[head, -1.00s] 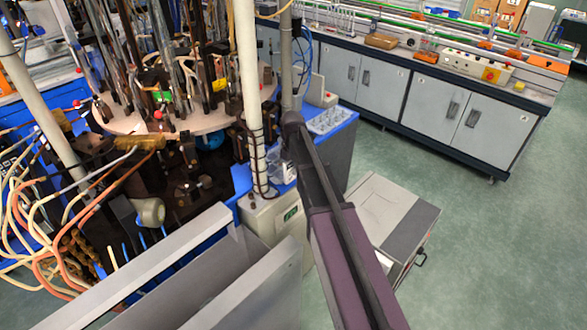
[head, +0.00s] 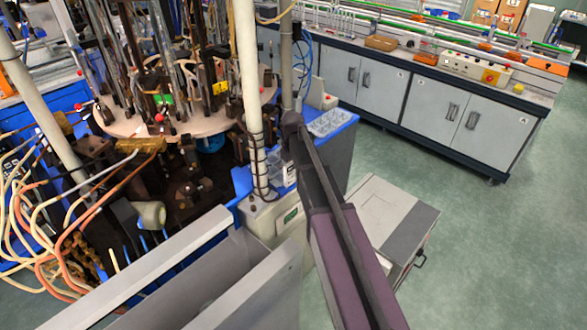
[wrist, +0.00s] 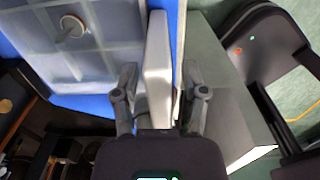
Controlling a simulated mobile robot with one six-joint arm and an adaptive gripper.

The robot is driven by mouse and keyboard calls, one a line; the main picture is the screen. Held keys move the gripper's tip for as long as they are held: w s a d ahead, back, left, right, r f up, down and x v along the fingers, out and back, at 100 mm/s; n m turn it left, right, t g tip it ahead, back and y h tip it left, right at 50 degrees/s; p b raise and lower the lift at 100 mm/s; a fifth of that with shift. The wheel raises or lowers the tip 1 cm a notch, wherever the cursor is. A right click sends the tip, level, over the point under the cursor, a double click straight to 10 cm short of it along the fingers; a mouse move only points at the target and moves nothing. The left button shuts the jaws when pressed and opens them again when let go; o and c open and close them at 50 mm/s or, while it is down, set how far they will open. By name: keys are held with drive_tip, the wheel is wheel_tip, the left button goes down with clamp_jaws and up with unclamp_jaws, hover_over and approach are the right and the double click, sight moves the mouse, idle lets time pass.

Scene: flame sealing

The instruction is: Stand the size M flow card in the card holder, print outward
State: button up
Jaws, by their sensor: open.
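My gripper (wrist: 160,88) is open in the wrist view, its two dark fingers apart. A pale upright slab (wrist: 157,70) stands between the fingers, nearer the left one; I cannot tell whether it is the card, the card holder or part of the bench. No print is readable on it. In the head view a small white piece (head: 290,173) shows beside the pale post, under the end of my arm. My gripper is mostly hidden there. I cannot make out the size M card or its holder for certain.
A grey translucent tray (wrist: 80,45) with a round-headed item lies left of the slab. A white tray (head: 328,122) sits on the blue-edged bench. The machine's round plate (head: 190,122) and rods stand left. A grey cabinet (head: 385,215) stands right, with open green floor beyond.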

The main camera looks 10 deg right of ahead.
drive_tip(key=shift+r+p, duration=5.25)
drive_tip(key=shift+r, duration=0.3)
drive_tip(key=shift+s, duration=0.15)
drive_tip(key=s+a+m, duration=0.1)
drive_tip(key=s+m, duration=2.2)
drive_tip(key=m, duration=0.1)
drive_tip(key=shift+m, duration=0.4)
drive_tip(key=shift+a, duration=0.1)
